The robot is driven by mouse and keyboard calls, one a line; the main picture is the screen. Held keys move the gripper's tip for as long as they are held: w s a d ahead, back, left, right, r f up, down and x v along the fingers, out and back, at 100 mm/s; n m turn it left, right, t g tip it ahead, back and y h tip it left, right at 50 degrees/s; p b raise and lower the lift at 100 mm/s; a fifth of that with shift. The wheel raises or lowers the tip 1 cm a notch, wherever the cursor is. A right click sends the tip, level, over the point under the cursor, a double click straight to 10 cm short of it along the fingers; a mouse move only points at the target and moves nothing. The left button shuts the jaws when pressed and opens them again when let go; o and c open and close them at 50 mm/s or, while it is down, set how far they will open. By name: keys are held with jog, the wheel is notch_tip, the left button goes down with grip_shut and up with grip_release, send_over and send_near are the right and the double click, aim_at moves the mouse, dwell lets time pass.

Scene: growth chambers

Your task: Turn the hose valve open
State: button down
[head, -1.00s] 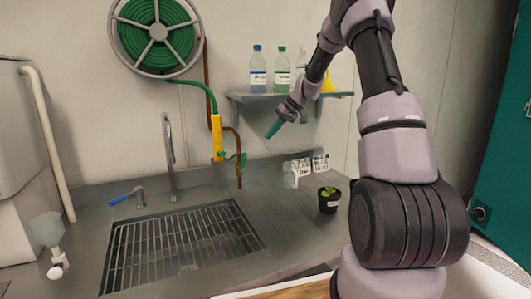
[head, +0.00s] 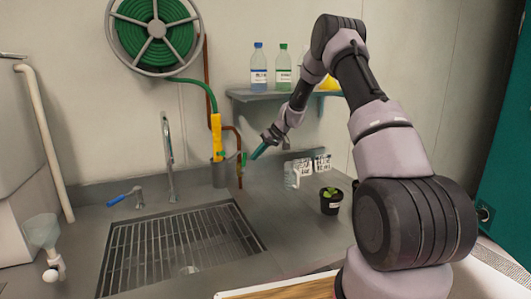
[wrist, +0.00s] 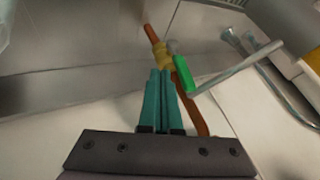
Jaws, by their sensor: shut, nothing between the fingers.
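The hose valve sits on the copper pipe on the back wall, right of the sink; its green handle (head: 244,159) shows small in the head view. In the wrist view its brass body (wrist: 161,56) and green handle (wrist: 182,72) are close ahead. The copper pipe (wrist: 150,33) runs through the body. My gripper (head: 255,154) has teal fingers and is just right of the valve. In the wrist view my gripper (wrist: 160,75) is shut and empty, its tips beside the brass body and left of the green handle. Whether they touch the valve cannot be told.
A yellow nozzle (head: 217,136) stands in a grey holder (head: 220,174) left of the valve. A shelf (head: 262,96) with bottles is above. A potted seedling (head: 331,202) and a labelled rack (head: 308,167) stand on the counter to the right. The sink (head: 180,250) is in front.

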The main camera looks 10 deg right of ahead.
jog(key=shift+s+a, duration=0.15)
jog(key=shift+a, duration=0.5)
